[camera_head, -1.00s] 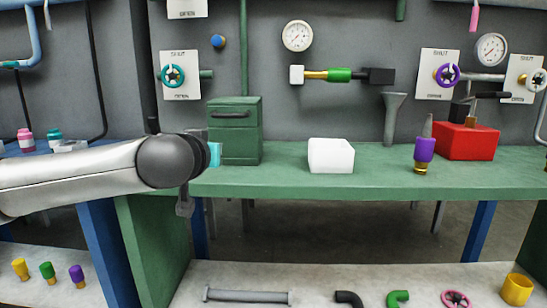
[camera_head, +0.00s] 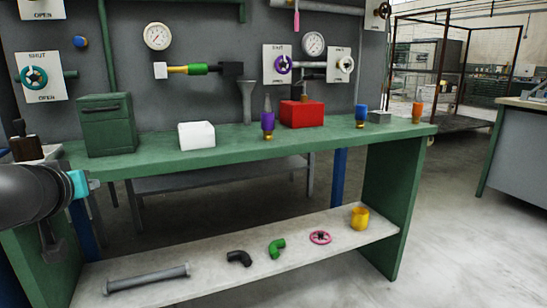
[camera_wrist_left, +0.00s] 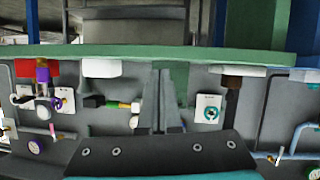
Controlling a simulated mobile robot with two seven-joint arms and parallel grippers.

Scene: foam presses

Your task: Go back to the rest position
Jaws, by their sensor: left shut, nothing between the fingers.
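My left gripper (camera_head: 88,184) is at the left edge of the head view, in front of the left end of the green workbench (camera_head: 330,144). It is mostly hidden behind my dark wrist, with a teal part showing. In the left wrist view the two grey fingers (camera_wrist_left: 160,104) are together with nothing between them. The bench and wall appear upside down there. The left gripper touches nothing that I can see. My right gripper is in neither view.
A green cabinet (camera_head: 107,124), white block (camera_head: 197,135), purple fitting (camera_head: 267,122) and red box (camera_head: 301,114) stand on the bench. The lower shelf (camera_head: 200,278) holds a grey pipe (camera_head: 147,279) and a yellow cup (camera_head: 360,218). Open floor (camera_head: 465,240) lies right.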

